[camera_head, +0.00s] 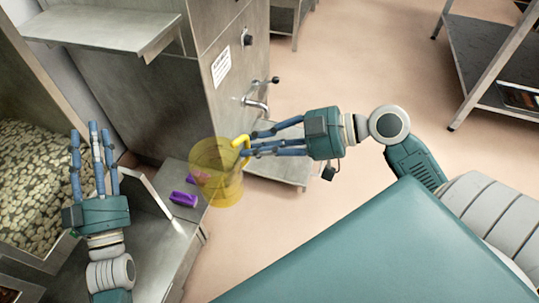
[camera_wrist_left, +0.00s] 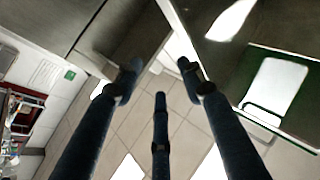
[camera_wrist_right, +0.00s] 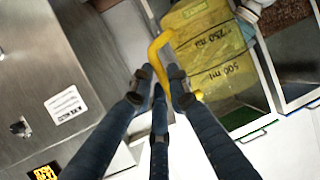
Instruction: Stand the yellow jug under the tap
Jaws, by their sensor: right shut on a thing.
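The see-through yellow jug (camera_head: 216,180) is held upright by its handle, over the right edge of the metal bench, left of and nearer than the tap (camera_head: 257,104). My right gripper (camera_head: 248,143) is shut on the yellow handle. The right wrist view shows the jug (camera_wrist_right: 215,55) with volume markings and the handle between the fingers. The tap sticks out of a steel cabinet, above a low metal shelf (camera_head: 285,170) partly hidden by my right arm. My left gripper (camera_head: 92,135) is open and empty, left of the jug.
Purple items (camera_head: 184,199) lie on the metal bench (camera_head: 150,228), one partly seen through the jug. A bin of pale pieces (camera_head: 35,180) stands at the left. A steel ledge (camera_head: 105,30) juts out at upper left. Floor right of the cabinet is clear up to a rack (camera_head: 490,55).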

